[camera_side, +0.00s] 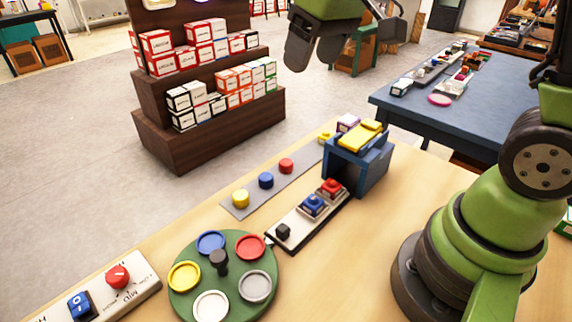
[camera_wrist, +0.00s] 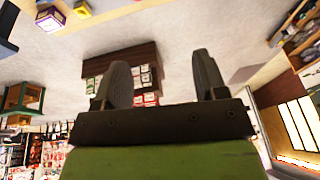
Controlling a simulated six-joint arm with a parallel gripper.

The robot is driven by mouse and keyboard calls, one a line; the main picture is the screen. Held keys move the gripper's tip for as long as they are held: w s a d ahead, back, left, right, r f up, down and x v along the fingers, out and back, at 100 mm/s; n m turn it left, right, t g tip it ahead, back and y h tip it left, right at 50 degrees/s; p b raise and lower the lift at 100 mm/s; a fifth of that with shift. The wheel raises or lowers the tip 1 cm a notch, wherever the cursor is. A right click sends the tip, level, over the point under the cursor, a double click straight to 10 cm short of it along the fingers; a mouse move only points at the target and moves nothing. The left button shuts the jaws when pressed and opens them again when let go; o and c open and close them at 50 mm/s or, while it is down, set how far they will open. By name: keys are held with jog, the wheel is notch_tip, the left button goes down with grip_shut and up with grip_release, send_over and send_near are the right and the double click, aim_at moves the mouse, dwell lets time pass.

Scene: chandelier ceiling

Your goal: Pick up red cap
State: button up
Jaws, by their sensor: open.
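The red cap (camera_side: 286,165) is a small red cylinder on a grey strip (camera_side: 236,208) on the wooden table. My gripper (camera_side: 306,52) is high at the top of the side view, well above the table and apart from the cap. In the wrist view its two dark fingers (camera_wrist: 164,78) are spread wide with nothing between them. The red cap cannot be made out in the wrist view.
A green turntable (camera_side: 236,270) with coloured discs stands in front of the strip. A switch panel (camera_side: 308,214) and a blue stand (camera_side: 373,168) with a yellow top lie to the right. A knob box (camera_side: 140,286) is at left. A shelf (camera_side: 215,133) of boxes stands beyond the table.

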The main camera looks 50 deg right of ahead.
jog(key=w+d+f+n+g, duration=0.2)
jog(key=w+f, duration=0.5)
jog(key=f, duration=0.3)
jog(key=n+g, duration=0.1)
jog(key=g, duration=0.1)
send_over(286, 162)
jog(key=shift+h, duration=0.4)
notch_tip(286, 162, down, 11)
jog(key=shift+s+r, duration=0.1)
jog(key=shift+s, duration=0.05)
jog(key=shift+w+f, duration=0.2)
jog(key=shift+f, duration=2.95)
jog(key=c, duration=1)
